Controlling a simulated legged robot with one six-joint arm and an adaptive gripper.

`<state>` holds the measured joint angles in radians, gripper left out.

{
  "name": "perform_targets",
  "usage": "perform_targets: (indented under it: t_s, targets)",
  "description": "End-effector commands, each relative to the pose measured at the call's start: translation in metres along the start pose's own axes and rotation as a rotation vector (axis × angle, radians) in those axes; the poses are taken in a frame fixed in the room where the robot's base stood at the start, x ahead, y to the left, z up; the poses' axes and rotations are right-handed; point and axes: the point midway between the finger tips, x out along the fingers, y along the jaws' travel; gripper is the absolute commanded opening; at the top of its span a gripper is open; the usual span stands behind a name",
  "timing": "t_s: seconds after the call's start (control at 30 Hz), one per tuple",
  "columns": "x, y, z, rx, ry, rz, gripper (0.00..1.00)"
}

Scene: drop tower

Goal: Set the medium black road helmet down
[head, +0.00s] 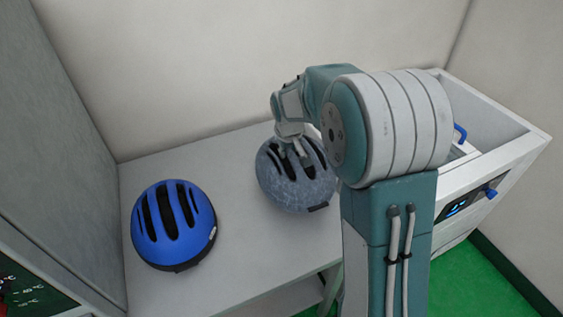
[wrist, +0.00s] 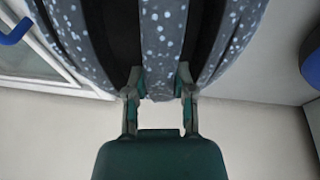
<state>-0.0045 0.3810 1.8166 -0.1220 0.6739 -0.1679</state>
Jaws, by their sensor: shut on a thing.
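A grey speckled helmet (head: 290,188) with dark vents is at the right part of the white table (head: 235,250). It fills the top of the wrist view (wrist: 75,30). My gripper (head: 292,153) is above it, shut on a rib between two vents; in the wrist view the fingers (wrist: 158,80) lie on either side of that rib. I cannot tell whether the helmet touches the table. No plain black helmet shows; the held one looks grey with pale flecks. A blue helmet (head: 168,224) with black vents sits on the table at left, apart from my gripper.
A white machine (head: 500,160) with an open top, a blue handle, a display and a blue knob stands at right. A grey panel (head: 55,130) bounds the left, a pale wall the back. Bare table lies between the helmets.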

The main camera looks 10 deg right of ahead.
Motion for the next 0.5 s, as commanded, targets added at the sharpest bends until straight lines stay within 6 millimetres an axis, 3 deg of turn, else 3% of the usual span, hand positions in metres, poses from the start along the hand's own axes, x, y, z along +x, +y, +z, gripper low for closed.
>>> perform_targets:
  t_s: [0.27,0.5]
  targets:
    - [0.02,-0.016,-0.008,-0.003,0.001,0.0,0.0]
    - [0.048,-0.018,0.0,-0.001,0.002,0.001,0.0]
